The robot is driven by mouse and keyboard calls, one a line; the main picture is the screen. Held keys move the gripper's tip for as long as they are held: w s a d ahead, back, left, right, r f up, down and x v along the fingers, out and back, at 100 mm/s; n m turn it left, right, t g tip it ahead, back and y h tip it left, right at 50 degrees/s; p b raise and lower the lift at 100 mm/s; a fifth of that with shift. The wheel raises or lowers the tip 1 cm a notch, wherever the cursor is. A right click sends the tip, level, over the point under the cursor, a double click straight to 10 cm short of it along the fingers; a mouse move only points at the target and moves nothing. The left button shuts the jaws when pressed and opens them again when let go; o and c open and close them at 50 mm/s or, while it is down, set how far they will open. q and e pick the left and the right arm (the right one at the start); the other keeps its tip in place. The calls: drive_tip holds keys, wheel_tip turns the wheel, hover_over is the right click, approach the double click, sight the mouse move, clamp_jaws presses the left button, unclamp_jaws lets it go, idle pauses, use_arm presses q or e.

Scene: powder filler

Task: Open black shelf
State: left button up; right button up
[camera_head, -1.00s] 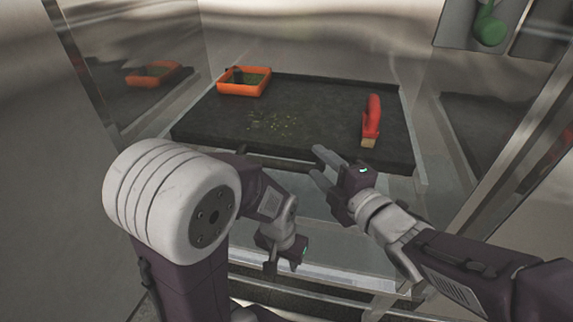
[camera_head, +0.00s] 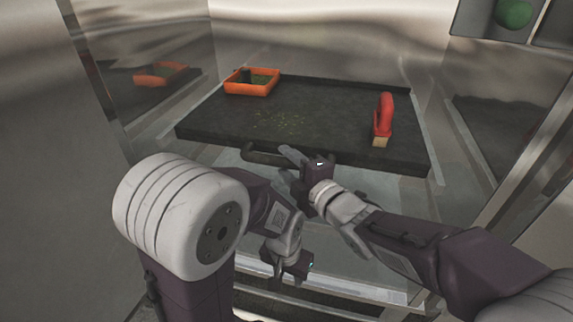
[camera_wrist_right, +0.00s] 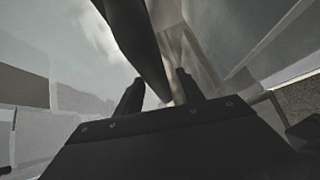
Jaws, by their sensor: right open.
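The black shelf (camera_head: 205,125) is a flat dark tray in a metal cabinet, with a dark handle (camera_head: 262,156) on its front edge. My right gripper (camera_head: 286,166) is open beside the right end of this handle, its fingers pointing left. In the right wrist view a dark bar, probably the handle, reaches down toward the gap between the two open fingers (camera_wrist_right: 160,92); whether they touch it I cannot tell. My left gripper (camera_head: 290,268) hangs lower, in front of the shelf and apart from it; its jaws are not clear.
An orange box (camera_head: 238,89) stands at the shelf's back left. Yellowish crumbs (camera_head: 277,122) lie in the middle. Metal walls enclose both sides. My left arm fills the lower left foreground.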

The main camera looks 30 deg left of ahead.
drive_tip(key=shift+w+a, duration=0.15)
drive_tip(key=shift+a, duration=0.1)
clamp_jaws()
idle(1.4)
